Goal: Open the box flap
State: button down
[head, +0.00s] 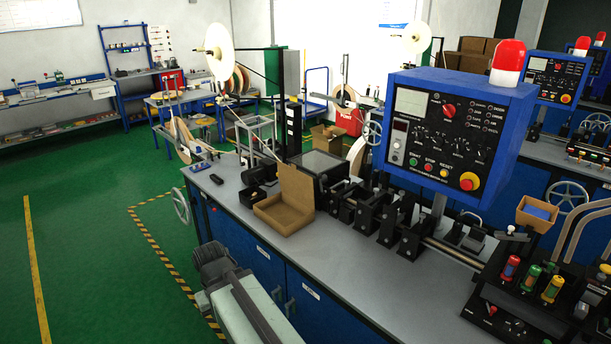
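A small brown cardboard box (283,221) sits on the grey worktop of the near bench, left of the middle of the head view. Its flap (296,187) stands raised, roughly upright, along the side toward the black machine. The top of the box is open and its shallow inside shows; I see nothing in it.
Black tape-feed fixtures (411,235) line the bench right of the box, below a blue control panel (452,135) with a red lamp. A small dark object (216,179) lies on clear worktop to the left. Green floor is open at the left.

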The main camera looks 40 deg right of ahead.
aim_at(299, 185)
jog(key=z, duration=0.2)
jog(key=i, duration=1.35)
jog(key=u, duration=0.5)
jog(key=i, duration=0.4)
jog(key=u, duration=0.4)
jog(key=k, duration=0.55)
jog(key=u, duration=0.15)
jog(key=i, duration=0.6)
jog(key=z, duration=0.05)
